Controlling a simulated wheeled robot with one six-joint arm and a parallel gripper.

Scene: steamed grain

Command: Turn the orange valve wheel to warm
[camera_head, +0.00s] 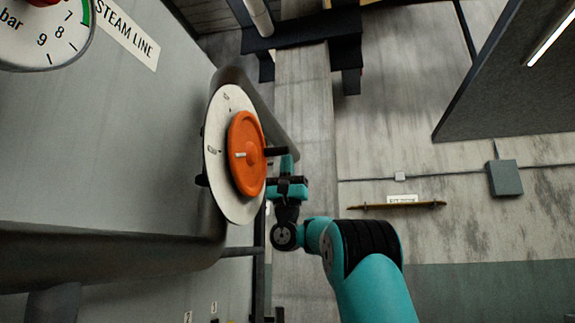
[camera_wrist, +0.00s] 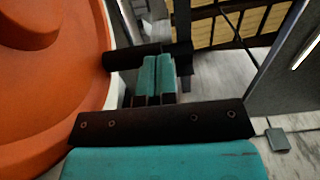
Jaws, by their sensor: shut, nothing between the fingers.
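The orange valve wheel (camera_head: 247,170) sits on a round pale dial plate (camera_head: 217,130) on the side of a grey panel. A small white pointer mark (camera_head: 239,155) is on the wheel's face; the small marks on the plate are too small to read. A black handle (camera_head: 275,151) sticks out from the wheel to the right. My gripper (camera_head: 287,162) is shut and empty, right beside the handle's end. In the wrist view the wheel (camera_wrist: 45,90) fills the left, and my shut teal fingers (camera_wrist: 157,72) overlap the black handle (camera_wrist: 122,56). I cannot tell if they touch.
A pressure gauge (camera_head: 45,30) and a "STEAM LINE" label (camera_head: 127,32) are on the panel at upper left. A grey pipe (camera_head: 110,250) runs below the wheel. A grey slab (camera_head: 515,90) juts in at upper right. The space right of my gripper is open.

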